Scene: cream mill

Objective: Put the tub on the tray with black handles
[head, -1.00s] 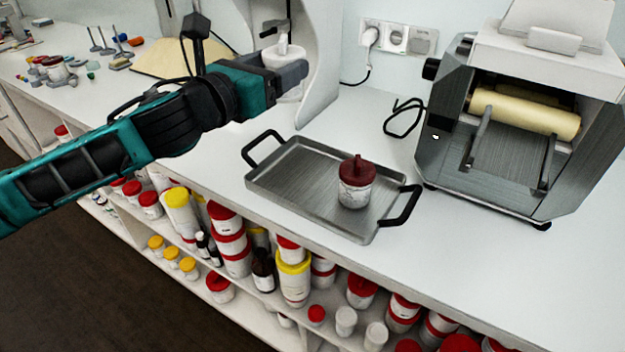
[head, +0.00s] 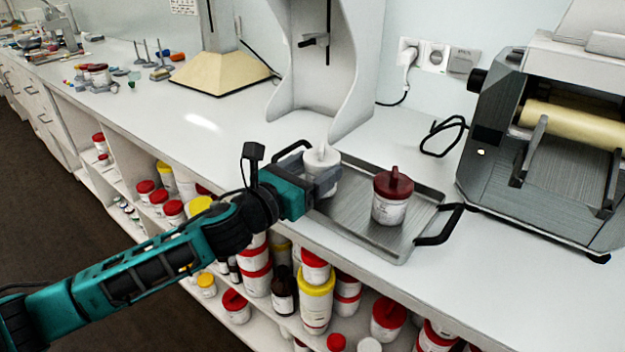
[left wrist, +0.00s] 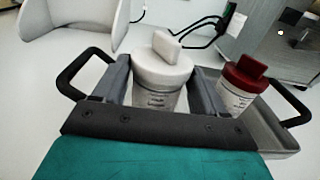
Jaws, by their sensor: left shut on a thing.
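The white tub (head: 322,162) with a white knobbed lid is between the fingers of my left gripper (head: 322,180), which is shut on it. It also shows in the left wrist view (left wrist: 160,75), upright between both fingers. It is over the left part of the metal tray (head: 385,240) with black handles; I cannot tell whether its base touches the tray. A second tub with a dark red lid (head: 392,198) stands upright on the tray to the right, apart from my gripper. The tray's left handle (head: 292,150) is partly hidden. My right gripper is not in view.
A roller mill (head: 545,150) stands on the counter at the right. A white stand (head: 350,70) rises behind the tray. Several red- and yellow-lidded jars (head: 316,290) fill the shelves below the counter edge.

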